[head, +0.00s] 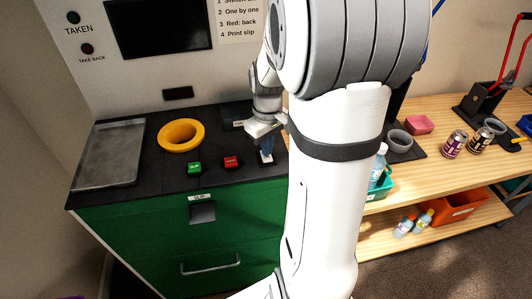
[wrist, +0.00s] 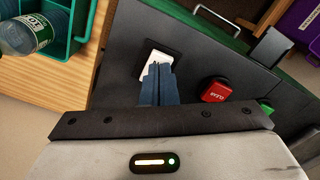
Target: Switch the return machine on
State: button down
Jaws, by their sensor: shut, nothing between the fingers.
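The return machine is a green cabinet (head: 150,235) with a black top and a dark screen (head: 158,27) on the wall panel behind. A white rocker switch on a black plate (wrist: 158,60) sits on the top; its edge shows in the head view (head: 267,160). My gripper (wrist: 158,72) is shut and empty, its blue fingertips over the near part of the switch. In the head view my gripper (head: 267,153) points down at the switch. I cannot tell whether the tips touch it. The fingers hide part of the switch, so its position is unclear.
A green button (head: 194,168) and a red button (head: 231,162) are left of the switch. A yellow ring (head: 181,135) and metal tray (head: 110,153) are farther left. A wooden table (head: 435,168) with cans and a green crate (head: 380,187) stands right. My arm hides the middle.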

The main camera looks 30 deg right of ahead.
jog(key=shift+f+b, duration=0.75)
jog(key=shift+f, duration=0.25)
dwell(0.7)
jog(key=shift+r, duration=0.1)
jog(key=shift+r+p, duration=2.6)
jog(key=shift+r, duration=0.85)
jog(key=s+a+r+m+t+b, duration=0.2)
jog(key=s+a+r, duration=0.3)
jog(key=s+a, duration=0.7)
jog(key=shift+s+m+t+b, duration=0.4)
jog(key=shift+s+t+b, duration=0.1)
jog(key=shift+t, duration=0.2)
